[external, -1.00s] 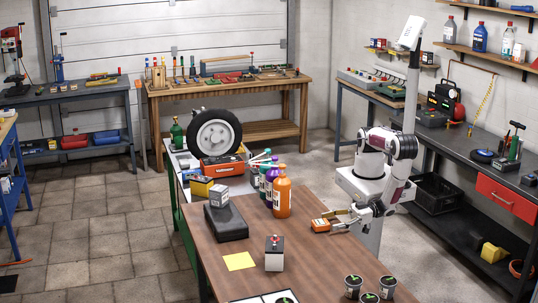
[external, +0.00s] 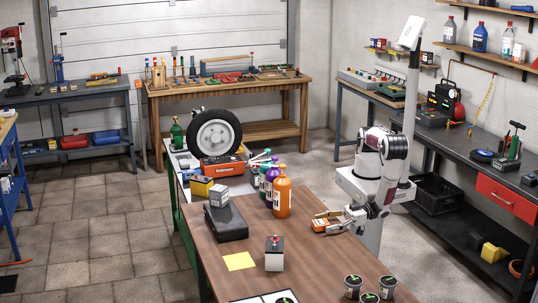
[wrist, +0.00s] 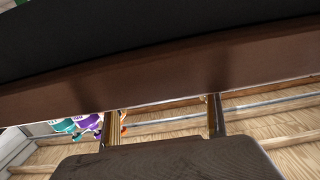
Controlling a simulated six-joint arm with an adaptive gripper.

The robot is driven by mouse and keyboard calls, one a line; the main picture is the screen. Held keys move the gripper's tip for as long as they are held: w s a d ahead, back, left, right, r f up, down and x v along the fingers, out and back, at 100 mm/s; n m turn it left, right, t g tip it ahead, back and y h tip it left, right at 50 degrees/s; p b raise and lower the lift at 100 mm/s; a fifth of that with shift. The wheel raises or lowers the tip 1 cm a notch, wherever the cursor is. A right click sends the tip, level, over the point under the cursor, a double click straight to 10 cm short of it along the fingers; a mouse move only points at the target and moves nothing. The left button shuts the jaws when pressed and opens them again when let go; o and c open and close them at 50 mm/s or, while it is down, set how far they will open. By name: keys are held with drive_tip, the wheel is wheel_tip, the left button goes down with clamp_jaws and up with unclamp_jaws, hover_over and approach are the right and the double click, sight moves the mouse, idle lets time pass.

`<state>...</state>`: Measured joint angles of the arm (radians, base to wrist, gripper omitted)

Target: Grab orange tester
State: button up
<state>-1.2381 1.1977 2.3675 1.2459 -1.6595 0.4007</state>
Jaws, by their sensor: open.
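My gripper (external: 327,222) is open and low over the table, reaching in from the right. In the wrist view my two fingers (wrist: 163,120) stand apart, and the tester cannot be made out clearly there.
Orange (external: 282,197), purple and green bottles stand left of the tester. A black case (external: 226,222), a box with a red top (external: 274,253) and a yellow note (external: 239,261) lie further left. Small pots (external: 353,286) stand at the front right. The table between is clear.

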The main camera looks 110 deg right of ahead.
sight(326, 221)
drive_tip(key=c, duration=1.3)
drive_tip(key=shift+r, duration=0.1)
drive_tip(key=shift+c, duration=0.2)
drive_tip(key=shift+r, duration=4.9)
